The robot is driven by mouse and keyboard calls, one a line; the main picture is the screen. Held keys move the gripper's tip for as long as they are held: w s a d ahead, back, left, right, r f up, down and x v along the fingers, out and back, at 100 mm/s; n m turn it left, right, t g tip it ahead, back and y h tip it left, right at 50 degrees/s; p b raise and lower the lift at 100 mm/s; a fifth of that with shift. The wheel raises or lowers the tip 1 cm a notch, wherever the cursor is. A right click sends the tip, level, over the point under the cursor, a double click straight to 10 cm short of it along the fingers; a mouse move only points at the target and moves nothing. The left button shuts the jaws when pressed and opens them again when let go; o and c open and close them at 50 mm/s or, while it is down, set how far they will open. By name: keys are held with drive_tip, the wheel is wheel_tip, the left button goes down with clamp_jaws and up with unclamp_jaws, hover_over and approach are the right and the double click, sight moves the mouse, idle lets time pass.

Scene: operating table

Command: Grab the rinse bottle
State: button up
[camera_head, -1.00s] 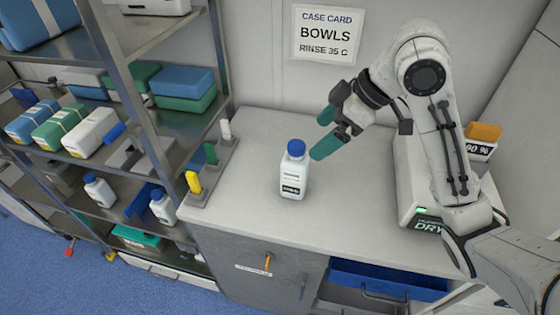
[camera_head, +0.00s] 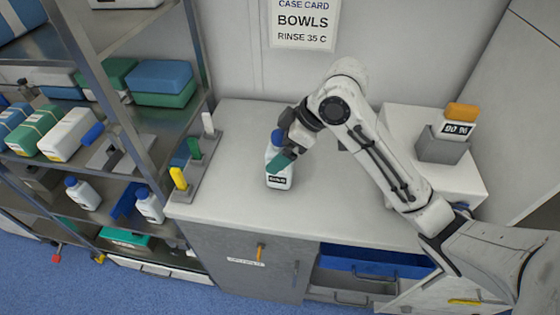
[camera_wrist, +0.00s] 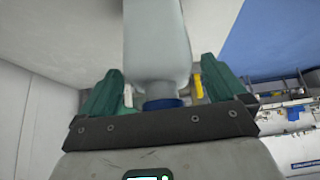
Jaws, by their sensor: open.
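The rinse bottle (camera_head: 279,182), white with a blue cap and a dark label band, stands upright on the counter (camera_head: 225,207). My gripper (camera_head: 276,158) is open at its upper part, and one green finger crosses in front of it. The other finger is mostly hidden in the head view. In the wrist view the bottle (camera_wrist: 157,45) lies between the two spread green fingers, with its blue cap close to the palm. Gaps show on both sides of its neck, so the fingers are not closed on it.
Coloured markers (camera_head: 179,179) stand in a holder left of the bottle. The metal shelf (camera_head: 125,150) holds boxes and two similar bottles (camera_head: 149,205). A white machine (camera_head: 400,120) and an open blue drawer (camera_head: 375,262) are to the right. The counter in front is clear.

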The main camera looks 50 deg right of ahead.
drive_tip(key=shift+c, duration=0.2)
clamp_jaws()
idle(0.8)
